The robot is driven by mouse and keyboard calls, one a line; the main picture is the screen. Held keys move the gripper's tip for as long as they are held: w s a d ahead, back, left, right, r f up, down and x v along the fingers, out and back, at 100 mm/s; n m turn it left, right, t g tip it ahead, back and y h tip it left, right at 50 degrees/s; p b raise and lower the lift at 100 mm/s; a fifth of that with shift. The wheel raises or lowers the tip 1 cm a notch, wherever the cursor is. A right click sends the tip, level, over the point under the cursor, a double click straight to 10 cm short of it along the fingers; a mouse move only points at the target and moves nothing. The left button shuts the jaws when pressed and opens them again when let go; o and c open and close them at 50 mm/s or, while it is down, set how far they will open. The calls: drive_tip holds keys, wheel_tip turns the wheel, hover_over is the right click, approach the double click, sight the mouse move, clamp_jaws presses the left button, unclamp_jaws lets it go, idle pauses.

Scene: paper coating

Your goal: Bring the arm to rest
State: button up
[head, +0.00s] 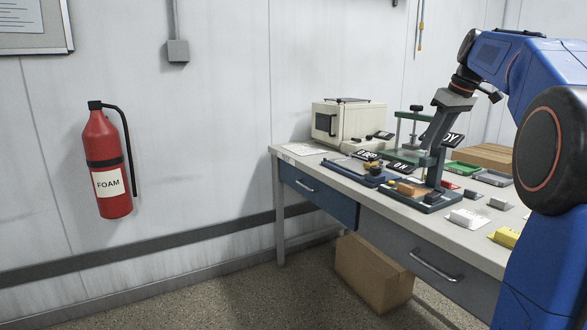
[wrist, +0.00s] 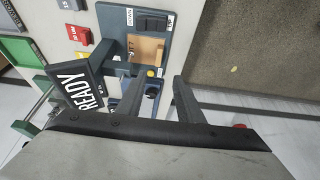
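My arm reaches in from the right of the head view. Below and beyond the fingers is a blue-grey board (wrist: 180,38) with a wooden block (wrist: 146,50) and dark switches. The fingertips look apart from the board, though the height is hard to judge.
A READY sign (wrist: 80,88) stands close left of the fingers. A cream oven (head: 358,122) is at the table's far end. Small coloured blocks, including a yellow one (head: 505,237), line the front right. A cardboard box (head: 372,275) is under the table. A fire extinguisher (head: 107,165) hangs left.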

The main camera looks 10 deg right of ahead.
drive_tip(key=s+a+f+m+h, duration=0.1)
drive_tip(key=s+a+f, duration=0.4)
drive_tip(key=s+a, duration=0.25)
drive_tip(key=s+a+f+m, duration=0.1)
drive_tip(key=s+a+f, duration=0.4)
drive_tip(key=s+a, duration=0.25)
drive_tip(key=s+a+f+m, duration=0.1)
drive_tip(key=s+a+f, duration=0.3)
drive_tip(key=s+f, duration=0.5)
drive_tip(key=s+a+f+m, duration=0.1)
drive_tip(key=s+a+f, duration=0.3)
drive_tip(key=s+f, duration=0.6)
wheel_tip(320, 180, down, 2)
drive_tip(key=shift+s+a+t+h, duration=0.2)
drive_tip(key=shift+t+h, duration=0.1)
